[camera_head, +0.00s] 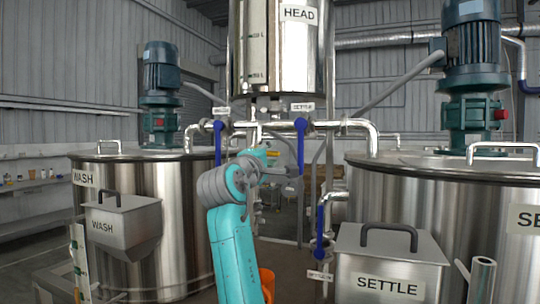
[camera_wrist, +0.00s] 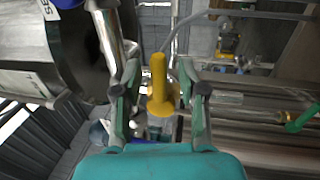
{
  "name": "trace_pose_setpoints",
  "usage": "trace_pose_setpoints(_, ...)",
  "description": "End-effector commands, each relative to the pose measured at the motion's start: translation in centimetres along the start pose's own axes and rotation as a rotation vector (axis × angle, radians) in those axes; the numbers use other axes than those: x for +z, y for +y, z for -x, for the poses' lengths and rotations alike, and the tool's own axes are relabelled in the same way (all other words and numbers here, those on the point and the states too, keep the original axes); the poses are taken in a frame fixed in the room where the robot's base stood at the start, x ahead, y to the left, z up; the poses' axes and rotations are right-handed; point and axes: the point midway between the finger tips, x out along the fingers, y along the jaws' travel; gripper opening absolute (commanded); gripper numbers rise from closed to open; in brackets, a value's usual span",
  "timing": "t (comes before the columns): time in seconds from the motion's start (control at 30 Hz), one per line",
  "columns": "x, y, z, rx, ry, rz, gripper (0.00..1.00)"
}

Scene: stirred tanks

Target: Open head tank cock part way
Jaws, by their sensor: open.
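The head tank (camera_head: 282,70) is a steel vessel labelled HEAD, high in the middle of the head view. Pipework with blue levers runs below it. One blue lever (camera_head: 218,142) hangs at the left branch and another blue lever (camera_head: 300,145) hangs under the SETTLE tag. In the wrist view, a yellow lever handle (camera_wrist: 159,85) stands between the fingers of my gripper (camera_wrist: 162,88). The fingers are open, one on each side of the handle, with gaps visible. The handle's valve body is mostly hidden behind it. My arm hides part of the pipework in the head view.
The WASH tank (camera_head: 150,215) stands left and the SETTLE tank (camera_head: 450,205) right, each with a motor above. A SETTLE box (camera_head: 388,268) and a WASH box (camera_head: 125,225) stand in front. A lower blue lever (camera_head: 320,230) hangs by the settle tank.

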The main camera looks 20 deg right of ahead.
Motion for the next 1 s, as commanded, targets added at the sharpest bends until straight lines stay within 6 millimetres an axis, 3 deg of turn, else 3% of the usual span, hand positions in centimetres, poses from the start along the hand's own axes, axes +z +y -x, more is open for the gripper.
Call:
trace_pose_setpoints(0.37,-0.01,0.03,-0.55,0.000,0.001,-0.001,0.41)
trace_pose_setpoints(0.53,0.00,0.02,-0.54,0.000,0.000,-0.001,0.01)
trace_pose_setpoints(0.8,-0.02,-0.07,-0.53,0.000,-0.002,-0.013,0.00)
trace_pose_setpoints(1.0,-0.10,-0.64,-0.43,-0.001,-0.028,-0.140,0.00)
